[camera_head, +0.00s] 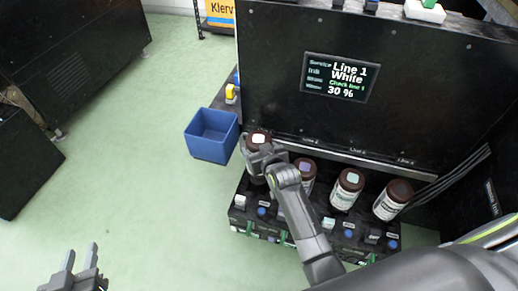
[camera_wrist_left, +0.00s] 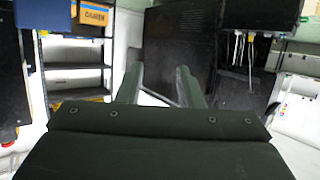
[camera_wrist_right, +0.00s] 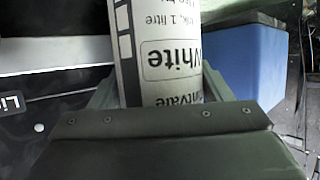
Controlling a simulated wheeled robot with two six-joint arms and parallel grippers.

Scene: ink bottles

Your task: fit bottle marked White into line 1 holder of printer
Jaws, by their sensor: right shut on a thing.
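The bottle marked White (camera_wrist_right: 165,55) fills the middle of the right wrist view, its printed label upside down there. My right gripper (camera_head: 264,160) is shut on this bottle. In the head view the bottle's brown top with a pale cap patch (camera_head: 258,138) shows at the left end of the bottle row, in front of the printer (camera_head: 270,70). The gripper hides its lower part, so I cannot tell whether it sits in the holder. The printer screen (camera_head: 340,78) reads Line 1, White, Check line 1, 30 %. My left gripper (camera_head: 80,268) is open and empty over the floor.
Brown bottles (camera_head: 347,190) stand to the right in the holder rack (camera_head: 270,222). A blue bin (camera_head: 212,135) is just left of the held bottle and also shows in the right wrist view (camera_wrist_right: 245,65). The green floor at left is clear.

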